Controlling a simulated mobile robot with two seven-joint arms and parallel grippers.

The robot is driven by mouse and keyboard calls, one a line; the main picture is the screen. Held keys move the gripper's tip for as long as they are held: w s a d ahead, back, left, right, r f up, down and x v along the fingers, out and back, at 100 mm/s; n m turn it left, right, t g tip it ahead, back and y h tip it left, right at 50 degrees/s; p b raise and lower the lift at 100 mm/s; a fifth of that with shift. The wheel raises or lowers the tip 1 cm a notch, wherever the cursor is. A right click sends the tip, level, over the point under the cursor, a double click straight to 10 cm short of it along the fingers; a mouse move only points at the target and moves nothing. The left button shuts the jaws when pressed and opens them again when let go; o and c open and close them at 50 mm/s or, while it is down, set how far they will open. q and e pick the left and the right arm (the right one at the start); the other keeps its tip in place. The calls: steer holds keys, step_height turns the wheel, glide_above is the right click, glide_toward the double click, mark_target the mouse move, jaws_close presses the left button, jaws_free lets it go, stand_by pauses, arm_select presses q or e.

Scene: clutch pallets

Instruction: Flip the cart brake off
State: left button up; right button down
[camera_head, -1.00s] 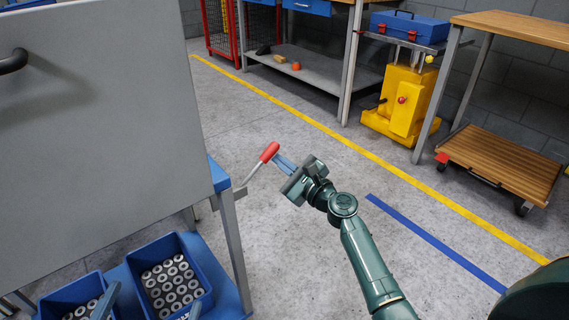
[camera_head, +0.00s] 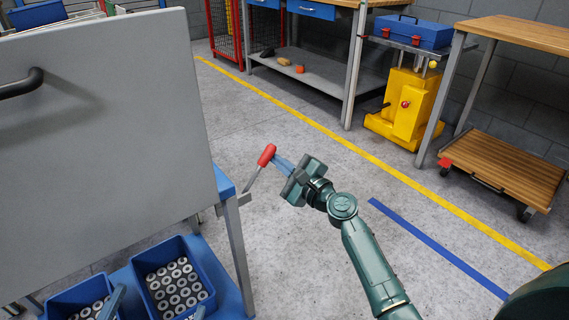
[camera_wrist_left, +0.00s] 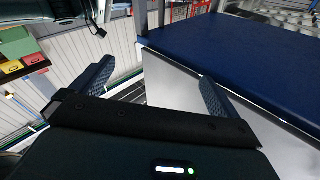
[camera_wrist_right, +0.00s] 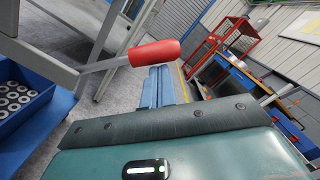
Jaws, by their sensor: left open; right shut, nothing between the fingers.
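The cart brake is a metal lever (camera_head: 251,181) with a red handle (camera_head: 267,155), sticking up at a tilt beside the cart's corner leg (camera_head: 238,245). My right gripper (camera_head: 277,161) is shut and empty. Its fingertips are at the right side of the red handle, touching or very close to it. In the right wrist view, the handle (camera_wrist_right: 155,53) lies just beyond the shut fingers (camera_wrist_right: 158,85), not between them. My left gripper (camera_head: 156,306) is open and empty, low over the cart's lower shelf. In the left wrist view, its fingers (camera_wrist_left: 150,85) are spread apart.
The cart has a large grey panel (camera_head: 110,120) and blue bins (camera_head: 150,244) of metal rings on its blue shelf. Open floor lies right of the lever. A yellow lift (camera_head: 405,110), a wooden dolly (camera_head: 505,170) and workbenches stand farther back.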

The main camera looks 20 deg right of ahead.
mark_target(265, 156)
steer(key=a+r+n+p, duration=0.1)
steer(key=n, duration=0.1)
steer(key=s+a+r+n+p, duration=0.1)
steer(key=n, duration=0.1)
steer(key=a+r+n+p, duration=0.1)
steer(key=a+r+p, duration=0.1)
steer(key=shift+s+a+n+g, duration=0.1)
steer(key=shift+s+n+g, duration=0.2)
steer(key=shift+n, duration=0.1)
arm_select(q)
steer(key=a+n+g+y+p, duration=0.1)
steer(key=g, duration=0.1)
steer(key=s+a+n+g+y+p, duration=0.1)
steer(key=n+g+y, duration=0.1)
steer(key=shift+a+y+p, duration=0.1)
steer(key=shift+y+p, duration=0.2)
steer(key=shift+p, duration=0.05)
arm_select(e)
steer(key=a+n, duration=0.2)
steer(key=s+a+n, duration=0.1)
steer(key=shift+s+a+r+n, duration=0.1)
steer(key=shift+a+r+n, duration=0.1)
steer(key=shift+r+n, duration=0.2)
steer(key=shift+a, duration=0.1)
